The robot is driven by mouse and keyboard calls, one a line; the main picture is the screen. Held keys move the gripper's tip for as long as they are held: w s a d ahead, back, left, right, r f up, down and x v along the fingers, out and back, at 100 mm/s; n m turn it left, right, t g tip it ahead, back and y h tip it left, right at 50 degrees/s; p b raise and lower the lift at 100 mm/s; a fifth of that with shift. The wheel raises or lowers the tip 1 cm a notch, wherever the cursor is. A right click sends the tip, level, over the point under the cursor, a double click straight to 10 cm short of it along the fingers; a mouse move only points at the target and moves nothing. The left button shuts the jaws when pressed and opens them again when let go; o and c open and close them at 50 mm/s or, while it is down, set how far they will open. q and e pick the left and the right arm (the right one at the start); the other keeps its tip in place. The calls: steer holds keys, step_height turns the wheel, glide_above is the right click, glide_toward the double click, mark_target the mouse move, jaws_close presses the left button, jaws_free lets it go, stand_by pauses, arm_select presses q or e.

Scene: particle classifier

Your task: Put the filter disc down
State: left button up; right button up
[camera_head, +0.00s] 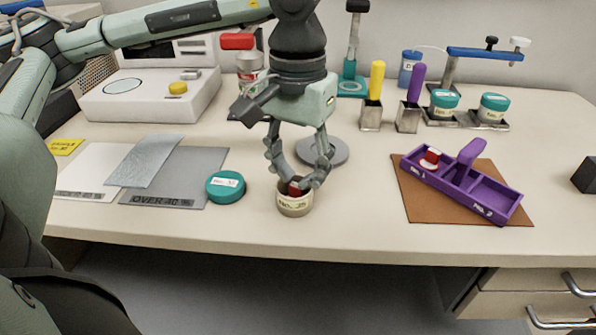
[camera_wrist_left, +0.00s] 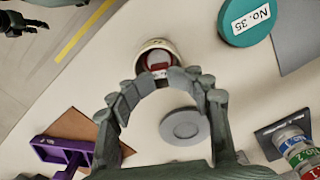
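A small red-rimmed disc with a pale middle, which I take for the filter disc (camera_wrist_left: 158,61), is at the mouth of an open pale jar (camera_head: 295,207) labelled No. 35. My left gripper (camera_head: 299,186) points down over the jar. Its two curved fingers close in on the red piece from both sides, and the tips hide part of it. The wrist view shows the same fingertips (camera_wrist_left: 162,75) at the jar's near rim. A dark claw at the top left of the wrist view seems to be my right gripper (camera_wrist_left: 18,24); its fingers are too small to read.
A teal lid (camera_head: 225,187) lies left of the jar, a grey round dish (camera_head: 335,151) behind it. Grey plates (camera_head: 185,178) lie further left. A purple two-part tray (camera_head: 455,196) holding a red-and-white piece (camera_head: 432,158) stands on a brown mat (camera_head: 410,207). Bare table lies between jar and mat.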

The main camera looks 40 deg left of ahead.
arm_select(q)
steer(key=shift+r, duration=0.15)
step_height(320, 180, up, 2)
steer(key=shift+w+r+p, duration=0.15)
steer(key=shift+r+p, duration=0.05)
steer(key=shift+p, duration=0.7)
step_height(320, 180, up, 11)
steer(key=shift+f, duration=0.2)
arm_select(e)
steer(key=f, duration=0.2)
steer(key=s+f, duration=0.1)
steer(key=shift+f, duration=0.4)
